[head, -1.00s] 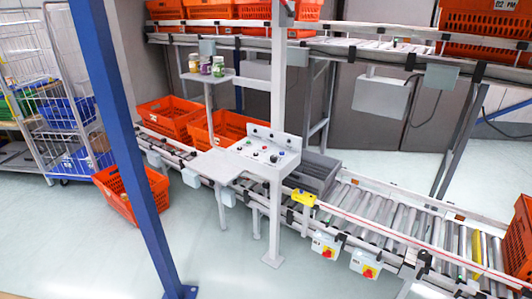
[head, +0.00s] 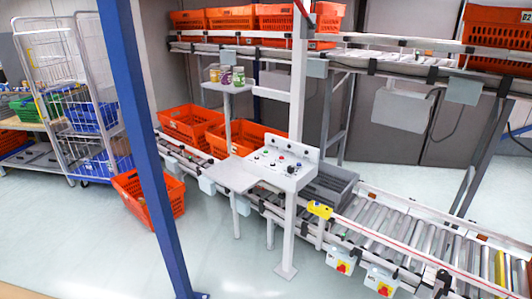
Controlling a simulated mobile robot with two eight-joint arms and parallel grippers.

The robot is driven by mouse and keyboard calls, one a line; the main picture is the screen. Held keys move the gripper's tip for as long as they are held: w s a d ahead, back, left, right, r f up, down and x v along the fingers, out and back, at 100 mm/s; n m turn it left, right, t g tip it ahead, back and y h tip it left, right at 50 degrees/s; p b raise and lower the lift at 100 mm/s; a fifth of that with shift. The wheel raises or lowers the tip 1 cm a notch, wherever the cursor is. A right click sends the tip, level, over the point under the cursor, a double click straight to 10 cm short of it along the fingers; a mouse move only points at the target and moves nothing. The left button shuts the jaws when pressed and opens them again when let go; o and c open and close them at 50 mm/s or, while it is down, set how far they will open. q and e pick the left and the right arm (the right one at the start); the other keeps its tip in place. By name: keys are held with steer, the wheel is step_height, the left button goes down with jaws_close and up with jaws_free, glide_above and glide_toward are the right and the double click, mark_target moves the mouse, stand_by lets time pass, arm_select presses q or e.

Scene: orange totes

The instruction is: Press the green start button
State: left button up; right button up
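A white control panel (head: 273,173) stands on a post near the middle of the head view. It carries several small buttons and knobs in different colours on its sloped top and back plate. They are too small for me to tell surely which one is the green start button. Neither of my grippers is in view.
A roller conveyor (head: 370,222) with orange totes (head: 190,125) and a grey tote (head: 325,187) runs behind the panel. A blue post (head: 146,150) rises in front, left of the panel. An orange tote (head: 150,200) sits on the floor. The floor before the panel is clear.

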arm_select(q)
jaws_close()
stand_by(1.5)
